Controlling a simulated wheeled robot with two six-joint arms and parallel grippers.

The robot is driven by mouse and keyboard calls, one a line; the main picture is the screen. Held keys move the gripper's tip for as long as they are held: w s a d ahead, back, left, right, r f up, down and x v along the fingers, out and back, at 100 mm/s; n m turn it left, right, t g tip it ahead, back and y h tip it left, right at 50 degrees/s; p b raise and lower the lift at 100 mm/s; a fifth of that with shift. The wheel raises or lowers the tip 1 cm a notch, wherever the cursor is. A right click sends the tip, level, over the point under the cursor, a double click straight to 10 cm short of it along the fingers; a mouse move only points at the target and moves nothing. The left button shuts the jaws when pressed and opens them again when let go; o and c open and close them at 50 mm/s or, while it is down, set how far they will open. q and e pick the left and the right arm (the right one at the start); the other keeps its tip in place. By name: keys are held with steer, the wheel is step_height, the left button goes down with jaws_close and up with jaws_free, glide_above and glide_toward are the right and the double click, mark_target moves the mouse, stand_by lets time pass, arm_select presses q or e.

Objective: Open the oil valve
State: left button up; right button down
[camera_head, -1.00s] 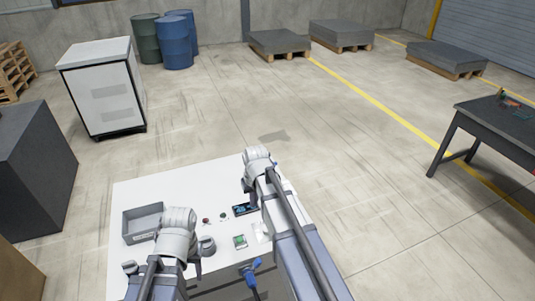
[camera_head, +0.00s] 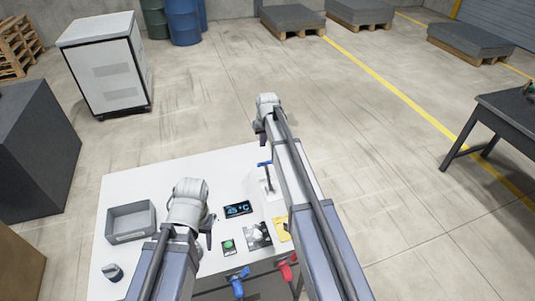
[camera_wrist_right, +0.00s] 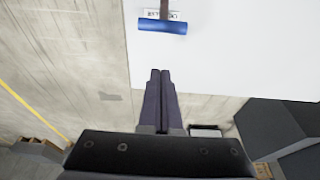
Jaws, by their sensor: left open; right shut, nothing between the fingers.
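A blue-handled lever (camera_head: 265,164) stands on a white plate at the right part of the white table. In the right wrist view the blue handle (camera_wrist_right: 162,26) lies across a dark stem, over a small label (camera_wrist_right: 150,15) whose text is too small to read surely. My right gripper (camera_wrist_right: 160,73) is shut and empty, its fingertips a little short of the handle and apart from it. In the head view my right gripper (camera_head: 260,128) is mostly hidden by its wrist, beyond the lever. My left gripper (camera_head: 208,238) is open above the table, left of the display.
The white table (camera_head: 125,190) carries a grey tray (camera_head: 131,221), a dark round knob (camera_head: 112,272), a display (camera_head: 237,209), a green button (camera_head: 228,246), and a yellow panel (camera_head: 281,229). A blue handle (camera_head: 237,284) and a red handle (camera_head: 287,271) stick out at the front.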

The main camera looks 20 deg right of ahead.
mark_target(268, 176)
steer(key=shift+s+a+r, duration=0.1)
steer(key=shift+s, duration=0.05)
steer(key=b+x, duration=1)
steer(key=s, duration=0.1)
steer(key=s+r+p, duration=0.1)
steer(key=s+p, duration=0.1)
steer(key=shift+s+r, duration=0.3)
